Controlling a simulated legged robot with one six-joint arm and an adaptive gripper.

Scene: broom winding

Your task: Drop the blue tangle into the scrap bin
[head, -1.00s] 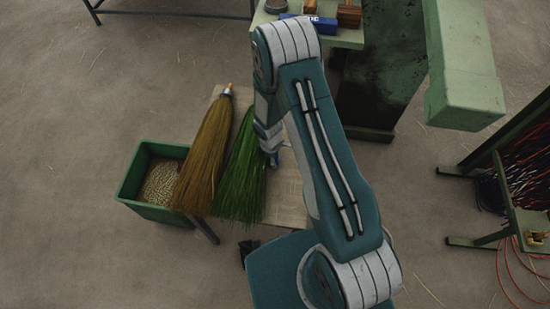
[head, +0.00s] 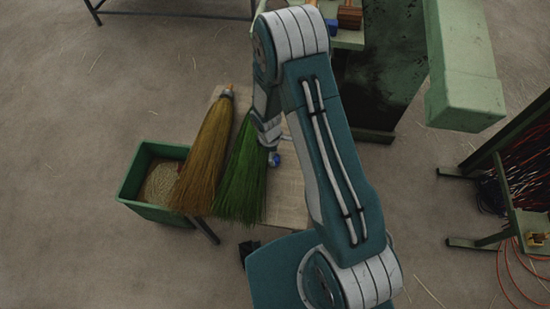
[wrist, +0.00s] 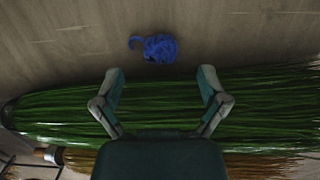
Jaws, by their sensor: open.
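The blue tangle (wrist: 160,48) is a small coiled clump with a loose curled end on the left, lying on the bare board. In the head view the tangle (head: 274,158) shows as a small blue spot just right of the green broom. My gripper (wrist: 160,76) is open and empty. In the wrist view its two fingers are spread above the green broom (wrist: 150,105), with the tangle beyond and between the fingertips. The green bin (head: 150,211) stands on the left and holds tan scraps; I take it as the scrap bin.
The green broom (head: 240,180) and a tan broom (head: 206,150) lie on the board (head: 289,190), between tangle and bin. The tan broom's bristles reach the bin's right rim. A green machine (head: 465,95) stands at upper right. Bare floor lies left.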

